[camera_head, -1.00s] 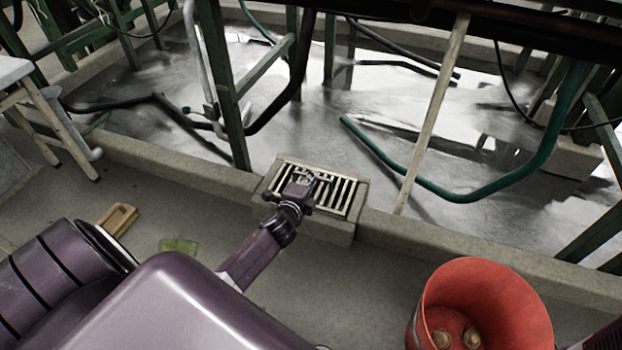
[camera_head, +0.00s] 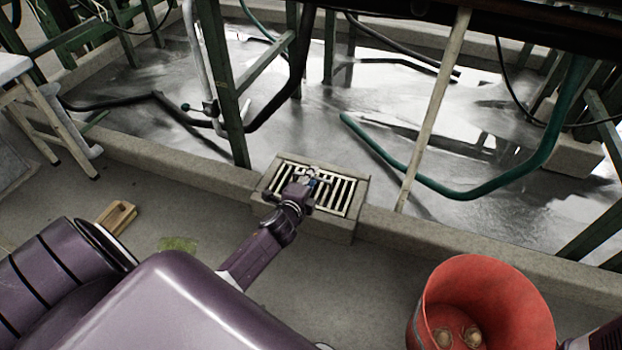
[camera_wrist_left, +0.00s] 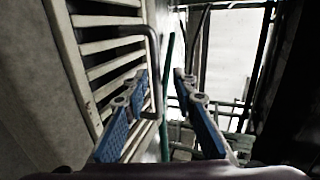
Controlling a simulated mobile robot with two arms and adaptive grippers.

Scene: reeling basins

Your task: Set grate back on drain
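The pale slatted grate (camera_head: 343,197) lies on top of the concrete drain block (camera_head: 330,229), in line with the basin curb. In the left wrist view the grate (camera_wrist_left: 92,47) fills the left side, with a thin metal loop handle (camera_wrist_left: 154,62) standing out from it. My left gripper (camera_head: 311,178) is over the grate's middle. Its blue-padded fingers (camera_wrist_left: 163,80) are apart, and the handle shows in the gap, nearer the left finger. I cannot see contact with the handle. The gripper hides part of the grate. My right gripper is not in view.
A red bucket (camera_head: 480,275) with round things inside stands at lower right. A wooden block (camera_head: 117,217) and a green patch (camera_head: 178,245) lie on the floor to the left. A wooden pole (camera_head: 436,105) leans right of the drain. Green hose (camera_head: 470,193) lies in the wet basin.

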